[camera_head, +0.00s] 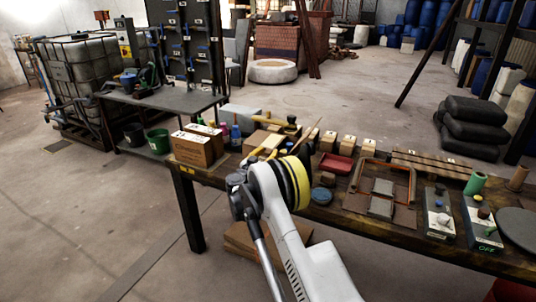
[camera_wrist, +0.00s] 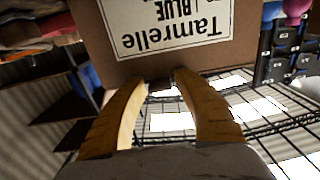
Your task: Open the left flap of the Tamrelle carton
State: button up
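The Tamrelle carton is brown cardboard with a white label (camera_wrist: 165,25) reading "Tamrelle" and "BLUE" upside down in the wrist view. Its labelled face (camera_wrist: 85,20) fills the top there, and no flap shows. My gripper (camera_wrist: 163,84) has two yellow fingers, apart, with tips near the carton's edge. A small dark patch shows between the tips; I cannot tell what it is or whether they touch the carton. In the head view two brown cartons (camera_head: 190,150) (camera_head: 211,134) stand at the bench's left end; their labels are too small to read. My wrist partly hides my gripper there.
The bench (camera_head: 325,214) holds several small boxes (camera_head: 345,143), a red tray (camera_head: 336,164), bottles (camera_head: 235,134) and switch boxes (camera_head: 438,220). A side table (camera_head: 175,104) with a green bucket (camera_head: 158,140) stands left. The floor at front left is clear.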

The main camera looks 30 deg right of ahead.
grip_shut()
jog(key=shift+r, duration=0.1)
